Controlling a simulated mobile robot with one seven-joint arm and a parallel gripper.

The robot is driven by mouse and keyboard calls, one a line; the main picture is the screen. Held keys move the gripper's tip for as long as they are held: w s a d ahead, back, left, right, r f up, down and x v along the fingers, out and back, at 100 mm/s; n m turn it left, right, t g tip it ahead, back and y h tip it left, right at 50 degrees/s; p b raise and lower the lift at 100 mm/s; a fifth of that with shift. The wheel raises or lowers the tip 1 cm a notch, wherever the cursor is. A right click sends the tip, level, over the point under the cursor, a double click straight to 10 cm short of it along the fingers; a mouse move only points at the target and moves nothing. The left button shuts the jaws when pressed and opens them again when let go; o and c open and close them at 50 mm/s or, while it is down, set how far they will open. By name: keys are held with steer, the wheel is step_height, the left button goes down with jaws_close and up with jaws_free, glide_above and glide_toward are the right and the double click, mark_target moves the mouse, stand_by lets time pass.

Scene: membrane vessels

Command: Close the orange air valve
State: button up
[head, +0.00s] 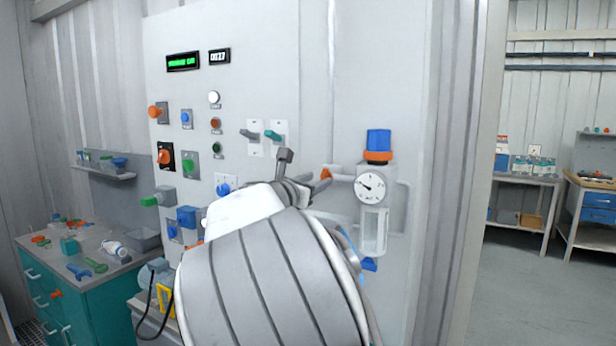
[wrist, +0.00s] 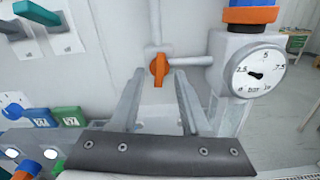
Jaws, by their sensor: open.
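The orange air valve handle (wrist: 159,68) sits on a grey pipe left of the gauge, and its lever points downward in the wrist view. In the head view, the orange handle (head: 326,174) shows beside my fingers. My gripper (wrist: 161,76) is open and empty. Its two fingers lie to the left and right of the handle's lower end in the picture, with gaps on both sides. I cannot tell how deep the fingertips reach. In the head view, my gripper (head: 304,183) is partly hidden by my own arm.
A pressure gauge (wrist: 257,72) with a blue and orange knob (head: 378,146) above it is close on the right. Switches and lit buttons fill the panel (head: 330,75) on the left. A teal cabinet (head: 108,300) stands at the lower left. Open floor lies at the right.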

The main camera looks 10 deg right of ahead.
steer(key=shift+x, duration=1.45)
steer(key=shift+c, duration=0.2)
jaws_close()
